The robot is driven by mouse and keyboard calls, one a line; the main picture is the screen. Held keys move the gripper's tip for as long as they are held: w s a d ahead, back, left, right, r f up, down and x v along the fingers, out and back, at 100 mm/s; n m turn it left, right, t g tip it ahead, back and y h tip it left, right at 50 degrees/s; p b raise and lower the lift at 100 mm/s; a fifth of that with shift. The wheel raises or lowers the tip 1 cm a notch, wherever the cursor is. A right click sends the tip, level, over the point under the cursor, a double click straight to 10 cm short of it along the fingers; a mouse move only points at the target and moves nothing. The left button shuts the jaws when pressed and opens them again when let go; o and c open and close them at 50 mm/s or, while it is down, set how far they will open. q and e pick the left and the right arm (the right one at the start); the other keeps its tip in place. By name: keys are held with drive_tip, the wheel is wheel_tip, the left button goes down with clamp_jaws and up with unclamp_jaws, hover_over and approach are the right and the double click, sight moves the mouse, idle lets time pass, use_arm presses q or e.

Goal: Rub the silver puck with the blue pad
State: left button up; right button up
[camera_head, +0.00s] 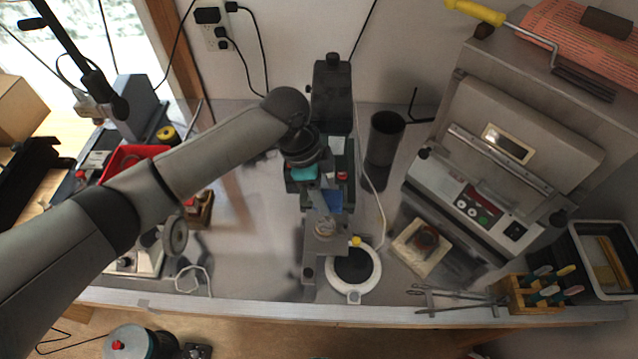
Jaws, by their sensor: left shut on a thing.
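My left arm comes in from the left, and my left gripper (322,190) points down in front of the dark upright machine. It is shut on the blue pad (333,201), which is partly hidden by the fingers. The silver puck (325,229) is small and round and lies on the grey metal plate (326,247) of the machine, just below the pad in the picture. I cannot tell whether the pad touches the puck. My right gripper is out of view.
A white ring-shaped dish (352,290) sits at the plate's front right. A dark cylinder (384,137) stands right of the machine (332,90). A large grey sealer-like device (490,190) fills the right. A wooden tool block (520,294) is near the front edge.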

sight(326, 224)
use_arm(q)
drive_tip(key=shift+s+f+b, duration=0.1)
drive_tip(key=shift+f+b, duration=0.2)
drive_tip(key=shift+f, duration=0.25)
drive_tip(key=shift+a+f, duration=0.1)
drive_tip(key=shift+f, duration=0.15)
drive_tip(key=shift+f+b, duration=0.45)
drive_tip(key=shift+f, duration=0.2)
wheel_tip(326, 224, down, 3)
drive_tip(key=b, duration=0.2)
drive_tip(key=shift+r+b, duration=0.15)
drive_tip(key=shift+b, duration=0.25)
drive_tip(key=shift+f+b, duration=0.85)
drive_tip(key=shift+f, duration=0.55)
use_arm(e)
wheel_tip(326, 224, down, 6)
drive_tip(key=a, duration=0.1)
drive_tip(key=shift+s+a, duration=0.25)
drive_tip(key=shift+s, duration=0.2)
use_arm(q)
drive_tip(key=o, duration=0.7)
clamp_jaws()
